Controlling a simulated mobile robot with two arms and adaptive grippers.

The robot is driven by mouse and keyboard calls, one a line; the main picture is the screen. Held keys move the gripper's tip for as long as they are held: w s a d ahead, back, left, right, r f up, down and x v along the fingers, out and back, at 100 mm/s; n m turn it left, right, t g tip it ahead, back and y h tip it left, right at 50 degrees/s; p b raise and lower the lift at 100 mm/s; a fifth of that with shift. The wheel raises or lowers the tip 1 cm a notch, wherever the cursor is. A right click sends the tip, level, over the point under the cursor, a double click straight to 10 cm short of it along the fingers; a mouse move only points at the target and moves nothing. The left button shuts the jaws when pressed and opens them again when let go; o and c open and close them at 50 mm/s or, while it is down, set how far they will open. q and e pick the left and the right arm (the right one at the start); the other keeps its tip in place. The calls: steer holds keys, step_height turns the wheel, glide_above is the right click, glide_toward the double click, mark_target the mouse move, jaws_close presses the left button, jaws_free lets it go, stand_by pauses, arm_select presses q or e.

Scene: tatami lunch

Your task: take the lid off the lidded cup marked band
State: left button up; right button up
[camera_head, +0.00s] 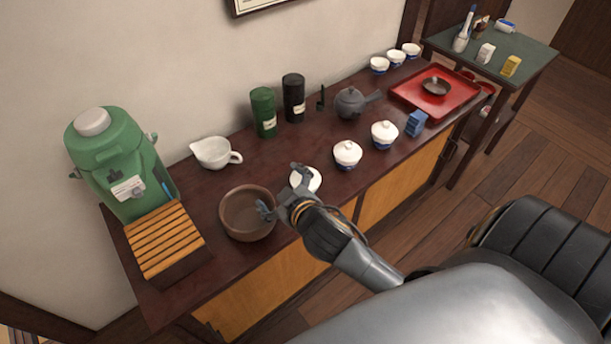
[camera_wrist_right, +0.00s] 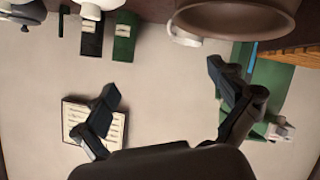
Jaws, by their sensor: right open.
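Two white lidded cups with blue lower parts stand on the dark counter, one near the middle (camera_head: 347,157) and one farther right (camera_head: 385,136). Both lids are on. A third white round thing (camera_head: 309,178) is partly hidden behind my right gripper; I cannot tell whether it is a lidded cup. No marking is clear enough to say which cup is the band one. My right gripper (camera_head: 279,194) is open and empty, between the brown bowl and the third white thing. Its spread fingers also show in the right wrist view (camera_wrist_right: 166,88). My left gripper is not in view.
The brown bowl (camera_head: 233,224) is close beside the right gripper. A white pitcher (camera_head: 212,153), green canister (camera_head: 263,112), black canister (camera_head: 293,98) and grey teapot (camera_head: 349,103) stand behind. A slatted wooden box (camera_head: 164,243) is left; a red tray (camera_head: 457,101) is right.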

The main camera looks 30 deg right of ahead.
steer(key=w+a+r+n+t+y, duration=0.35)
steer(key=w+r+t, duration=0.2)
steer(key=r, duration=0.55)
steer(key=s+a+r+n+g+y, duration=0.1)
steer(key=a+r+n+g+y, duration=0.3)
steer(key=a+r+n+y, duration=1)
steer(key=s+f+n+g+h, duration=0.2)
steer(key=s+f+n+g, duration=0.2)
steer(key=f+n+g, duration=0.8)
steer(key=w+d+f+n+h, duration=0.1)
steer(key=d+f+n+h, duration=0.2)
steer(key=d+f+h, duration=0.4)
steer(key=w+d+m+g+h, duration=0.15)
steer(key=d+h, duration=0.65)
steer(key=d, duration=1.3)
steer(key=shift+m+y, duration=0.25)
steer(key=shift+m, duration=0.15)
steer(key=f+b, duration=0.1)
steer(key=f, duration=0.1)
steer(key=f+b, duration=0.4)
steer(key=f, duration=0.1)
steer(key=shift+w+a, duration=0.15)
steer(key=shift+w, duration=0.15)
steer(key=f+b, duration=0.2)
steer(key=f, duration=0.1)
steer(key=w+f+b, duration=0.1)
steer(key=f+b, duration=0.1)
steer(key=f, duration=0.1)
steer(key=shift+w, duration=0.1)
steer(key=shift+r, duration=0.1)
